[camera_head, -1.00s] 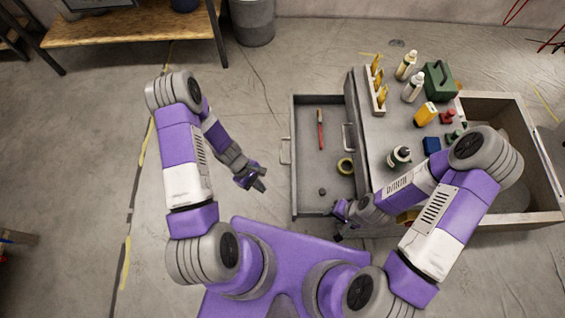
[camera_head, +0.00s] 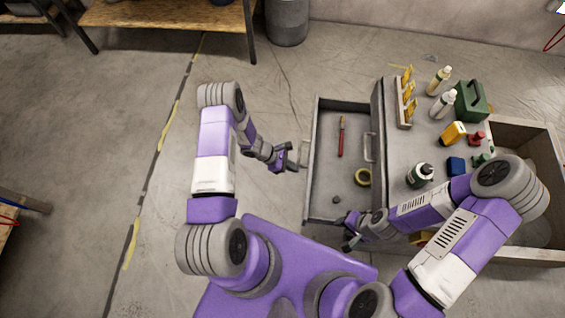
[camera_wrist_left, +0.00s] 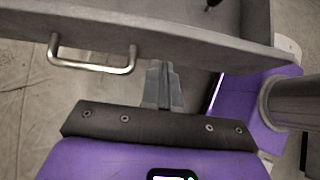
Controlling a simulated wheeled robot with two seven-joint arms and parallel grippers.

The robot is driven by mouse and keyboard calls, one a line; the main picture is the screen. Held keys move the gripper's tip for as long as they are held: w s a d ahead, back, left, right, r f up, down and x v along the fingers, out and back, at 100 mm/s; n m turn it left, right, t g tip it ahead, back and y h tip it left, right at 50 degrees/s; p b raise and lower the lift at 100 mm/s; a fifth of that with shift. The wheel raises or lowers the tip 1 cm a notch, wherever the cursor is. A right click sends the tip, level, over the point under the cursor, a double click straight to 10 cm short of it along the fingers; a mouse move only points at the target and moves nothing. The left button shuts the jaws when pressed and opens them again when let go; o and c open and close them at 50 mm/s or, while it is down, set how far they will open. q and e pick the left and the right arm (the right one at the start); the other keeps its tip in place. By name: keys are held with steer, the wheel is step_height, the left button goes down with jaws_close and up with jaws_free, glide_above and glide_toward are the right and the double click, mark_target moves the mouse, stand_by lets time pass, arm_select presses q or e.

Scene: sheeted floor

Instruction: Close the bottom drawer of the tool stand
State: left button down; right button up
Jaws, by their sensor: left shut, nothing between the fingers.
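The grey tool stand (camera_head: 395,172) has its bottom drawer (camera_head: 319,200) pulled out to the left. The drawer's metal handle (camera_head: 306,152) is on its left front face and also shows in the left wrist view (camera_wrist_left: 95,68). A closed upper drawer handle (camera_head: 370,148) is on the stand. My left gripper (camera_head: 296,167) is shut and empty, close to the drawer front. In the left wrist view its fingertips (camera_wrist_left: 163,70) point at the front panel, to the right of the handle; contact is unclear. My right gripper (camera_head: 346,231) is by the drawer's near side; its jaws are unclear.
Bottles and a green box (camera_head: 471,100) stand on top. A wooden crate (camera_head: 548,150) is at right.

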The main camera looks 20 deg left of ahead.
arm_select(q)
steer(key=shift+w+d+r, duration=0.1)
steer(key=shift+w+d, duration=0.15)
steer(key=shift+d, duration=0.5)
steer(key=shift+w+d+r, duration=0.1)
steer(key=shift+w+d, duration=0.15)
steer(key=shift+d, duration=0.5)
steer(key=shift+d, duration=0.1)
steer(key=w+d+b, duration=0.3)
steer(key=d, duration=0.7)
steer(key=w+d+b, duration=0.2)
steer(key=d+b, duration=0.1)
steer(key=d, duration=0.7)
steer(key=shift+w+b, duration=0.35)
steer(key=shift+w, duration=0.05)
